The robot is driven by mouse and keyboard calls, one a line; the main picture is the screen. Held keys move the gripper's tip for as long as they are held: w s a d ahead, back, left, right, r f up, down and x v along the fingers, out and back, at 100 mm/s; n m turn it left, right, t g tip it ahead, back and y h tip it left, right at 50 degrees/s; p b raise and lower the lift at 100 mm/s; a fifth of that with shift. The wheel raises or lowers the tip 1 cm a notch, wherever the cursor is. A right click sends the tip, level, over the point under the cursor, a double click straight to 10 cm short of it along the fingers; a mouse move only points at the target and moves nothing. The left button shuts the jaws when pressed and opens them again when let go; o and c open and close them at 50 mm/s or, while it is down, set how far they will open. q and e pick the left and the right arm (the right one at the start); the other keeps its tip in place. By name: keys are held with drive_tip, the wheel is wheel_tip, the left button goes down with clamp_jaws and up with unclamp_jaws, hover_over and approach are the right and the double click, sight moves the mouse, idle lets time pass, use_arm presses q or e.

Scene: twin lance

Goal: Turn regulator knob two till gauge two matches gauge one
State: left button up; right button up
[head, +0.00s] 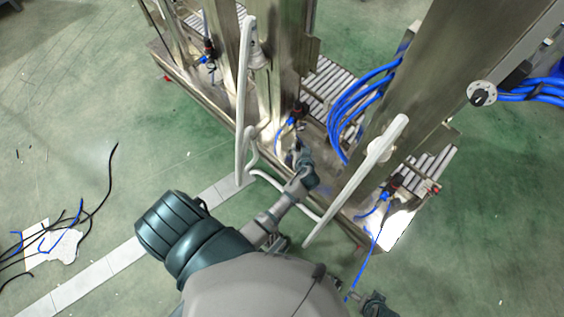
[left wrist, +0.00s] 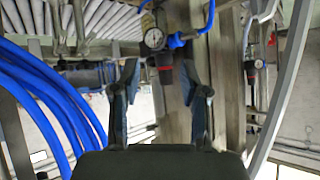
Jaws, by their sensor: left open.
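My left gripper (head: 303,160) reaches down to the machine frame, close to the middle regulator (head: 295,113). In the left wrist view my left gripper (left wrist: 162,92) is open, its two dark fingers apart with nothing between them. Ahead, between and beyond the fingertips, is a round white gauge (left wrist: 154,39) on a regulator whose dark knob (left wrist: 164,72) hangs below it. The gauge needle is too small to read. A second regulator (left wrist: 256,66) stands to the right. No numbers show on either. A dark part at the head view's bottom edge seems to be my right gripper (head: 375,304); its jaws are unclear.
Other regulators stand at the far left (head: 208,48) and right (head: 391,186). Thick blue hoses (head: 350,105) hang right of my left gripper. Pale curved rails (head: 357,180) flank the arm. Loose cables (head: 95,205) lie on the green floor at left.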

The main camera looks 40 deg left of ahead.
use_arm(q)
drive_tip(key=s+d+f+m+g+h+p, duration=0.1)
drive_tip(key=s+f+m+h+p, duration=0.1)
drive_tip(key=s+f, duration=0.3)
drive_tip(key=s+d+f+m+g+h+p, duration=0.2)
drive_tip(key=s+f, duration=0.4)
drive_tip(key=s, duration=0.4)
drive_tip(key=shift+s+d+m, duration=0.2)
drive_tip(key=shift+d+m, duration=0.1)
drive_tip(key=shift+m, duration=0.3)
